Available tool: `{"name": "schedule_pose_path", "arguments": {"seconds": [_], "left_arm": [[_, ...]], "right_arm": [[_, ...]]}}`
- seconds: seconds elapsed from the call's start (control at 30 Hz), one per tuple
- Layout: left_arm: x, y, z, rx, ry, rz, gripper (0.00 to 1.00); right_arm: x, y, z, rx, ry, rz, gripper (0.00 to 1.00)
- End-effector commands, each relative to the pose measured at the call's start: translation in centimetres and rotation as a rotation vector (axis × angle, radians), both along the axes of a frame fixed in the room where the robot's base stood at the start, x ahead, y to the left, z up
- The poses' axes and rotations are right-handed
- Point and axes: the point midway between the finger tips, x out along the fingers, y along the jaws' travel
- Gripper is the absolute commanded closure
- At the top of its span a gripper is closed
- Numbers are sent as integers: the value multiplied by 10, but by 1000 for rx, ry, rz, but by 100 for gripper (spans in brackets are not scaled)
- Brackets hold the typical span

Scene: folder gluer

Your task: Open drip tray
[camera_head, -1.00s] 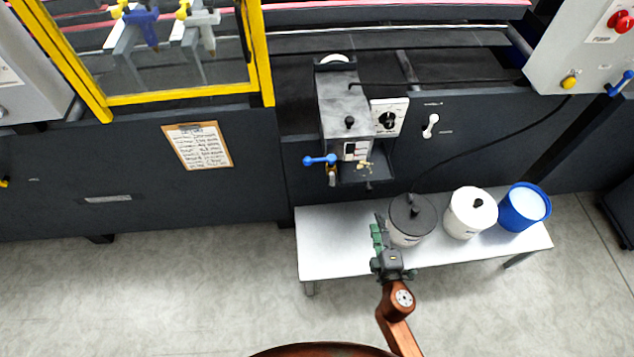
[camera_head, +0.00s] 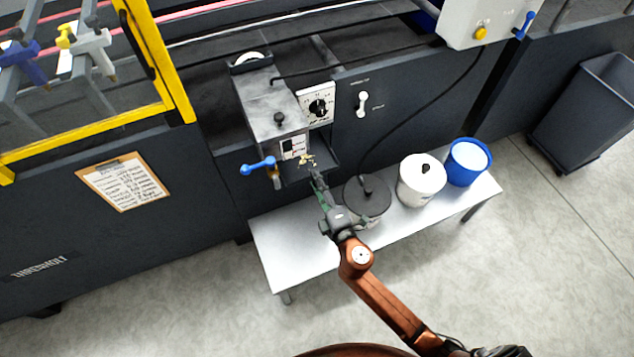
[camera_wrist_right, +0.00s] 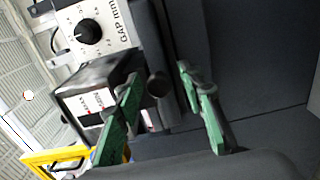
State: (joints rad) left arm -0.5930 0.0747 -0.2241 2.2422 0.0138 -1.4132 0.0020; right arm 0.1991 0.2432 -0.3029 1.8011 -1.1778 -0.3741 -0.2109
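The drip tray (camera_head: 325,152) is a dark, shallow tray under the grey glue unit (camera_head: 268,103), with yellowish drips on it. In the head view my right gripper (camera_head: 317,178) is at the tray's front edge and hides part of it. In the right wrist view the green fingers of my right gripper (camera_wrist_right: 158,80) are spread apart. A round black knob (camera_wrist_right: 158,84) shows between them, with no visible contact. My left gripper is not in view.
A white bench (camera_head: 285,255) stands below the tray. It bears a dark lidded pot (camera_head: 368,197), a white pot (camera_head: 421,180) and a blue bucket (camera_head: 467,162). A blue-handled valve (camera_head: 258,166) sticks out left of the tray. A clipboard (camera_head: 123,180) hangs further left.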

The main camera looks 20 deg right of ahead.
Motion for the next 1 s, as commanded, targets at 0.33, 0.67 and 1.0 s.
{"name": "schedule_pose_path", "arguments": {"seconds": [0.33, 0.67, 1.0], "left_arm": [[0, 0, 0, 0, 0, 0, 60], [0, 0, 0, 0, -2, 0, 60], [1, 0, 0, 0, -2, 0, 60]], "right_arm": [[0, 0, 0, 0, 0, 0, 74], [0, 0, 0, 0, 1, 0, 96], [0, 0, -1, 0, 2, 0, 100]]}}
